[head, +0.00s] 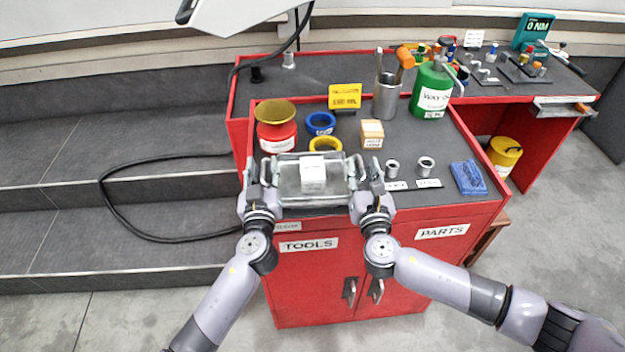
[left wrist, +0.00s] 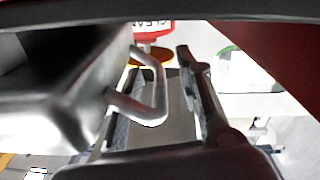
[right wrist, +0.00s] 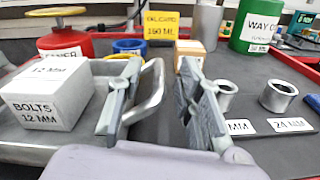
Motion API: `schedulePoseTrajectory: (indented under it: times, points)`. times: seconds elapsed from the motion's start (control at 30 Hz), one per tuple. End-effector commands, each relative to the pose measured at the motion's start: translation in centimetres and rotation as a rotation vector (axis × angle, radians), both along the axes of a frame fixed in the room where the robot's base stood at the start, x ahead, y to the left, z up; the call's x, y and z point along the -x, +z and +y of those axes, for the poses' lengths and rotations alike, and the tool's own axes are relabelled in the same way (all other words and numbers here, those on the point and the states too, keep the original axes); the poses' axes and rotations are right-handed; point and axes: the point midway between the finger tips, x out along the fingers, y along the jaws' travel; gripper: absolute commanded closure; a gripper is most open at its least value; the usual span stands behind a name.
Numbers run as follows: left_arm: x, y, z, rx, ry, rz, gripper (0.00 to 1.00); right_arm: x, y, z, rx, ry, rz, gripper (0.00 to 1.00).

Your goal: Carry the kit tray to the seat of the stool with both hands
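The kit tray (head: 288,184) is a grey metal tray on the front of the red cart's top, with a loop handle at each end. A white box (head: 313,175) labelled "BOLTS 12 MM" (right wrist: 45,100) sits in it. My left gripper (head: 261,172) is open at the tray's left end; the left handle (left wrist: 155,95) shows between its fingers in the left wrist view. My right gripper (head: 364,172) is open at the right end; the right handle (right wrist: 152,92) lies between its fingers, close to the left one. The stool's seat is not clearly visible.
Behind the tray stand a red can (head: 277,138), blue tape (head: 320,123), yellow tape (head: 325,146) and a small carton (head: 372,133). A brown edge (head: 500,222) shows beside the cart.

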Motion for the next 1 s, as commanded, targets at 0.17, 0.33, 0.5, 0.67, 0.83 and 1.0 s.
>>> schedulePoseTrajectory:
  times: [0.17,0.33,0.5,0.67,0.83,1.0]
  points:
    - [-0.12,-0.02,0.0,0.0,0.0,0.0,0.67,-0.16,0.0,0.0,0.0,0.0,0.0,0.67]
    - [-0.1,-0.02,0.0,0.0,0.0,0.0,0.7,-0.13,0.0,0.0,0.0,0.0,0.0,0.7]
    - [-0.09,-0.02,0.0,0.0,0.0,0.0,0.82,-0.12,0.0,-0.01,0.0,0.0,0.0,0.82]
    - [-0.09,-0.02,0.01,0.0,0.0,0.0,0.92,-0.11,0.0,-0.01,0.0,0.0,0.0,0.92]
    - [-0.09,-0.04,0.05,0.0,0.001,0.001,1.0,-0.1,-0.04,-0.03,0.001,-0.001,0.0,1.0]
    - [-0.09,-0.06,0.09,0.0,0.002,0.001,1.0,-0.11,-0.07,-0.07,0.001,-0.002,0.001,1.0]
